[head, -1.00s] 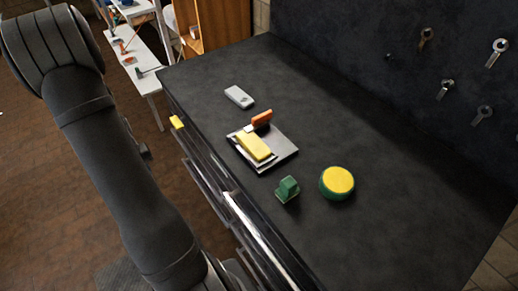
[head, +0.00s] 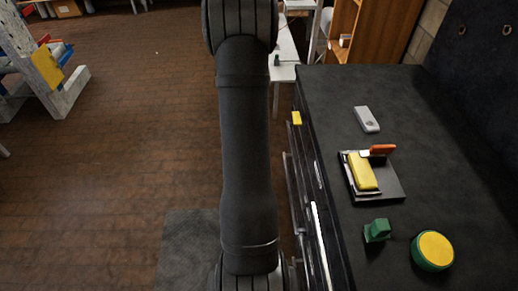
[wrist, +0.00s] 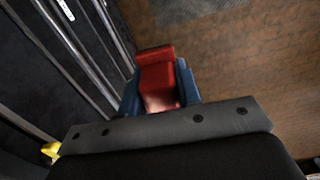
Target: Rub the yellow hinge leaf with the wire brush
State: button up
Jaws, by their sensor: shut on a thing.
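My gripper (wrist: 158,95) has blue fingers and is shut on a red block-like thing (wrist: 158,72) in the wrist view. It may be the wire brush; no bristles show. The gripper is over the brick floor beside the cabinet front, and the head view does not show it. A small yellow piece (head: 297,118) sticks out at the cabinet's front edge, apart from the gripper, and looks like the yellow hinge leaf. A yellow piece also shows at the lower left of the wrist view (wrist: 50,150).
On the dark bench (head: 350,90) lie a grey tray (head: 388,190) with a yellow block (head: 362,171) and an orange-handled thing (head: 382,149), a grey case (head: 367,119), a green block (head: 377,231) and a yellow-topped green disc (head: 433,249). Bars (head: 320,245) run along the cabinet front.

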jog(key=w+d+r+m, duration=0.2)
jog(key=w+r, duration=0.2)
jog(key=r, duration=0.6)
notch_tip(320, 180, up, 12)
jog(key=m, duration=0.6)
send_over(361, 171)
jog(key=shift+s+f, duration=0.15)
jog(key=shift+f, duration=2.85)
jog(key=shift+a+f, duration=0.1)
jog(key=shift+f, duration=0.65)
jog(key=shift+s+r, duration=0.15)
jog(key=shift+s, duration=0.7)
jog(key=shift+c, duration=0.5)
jog(key=shift+s, duration=1.05)
grip_shut()
jog(key=shift+w, duration=2)
notch_tip(361, 171, up, 8)
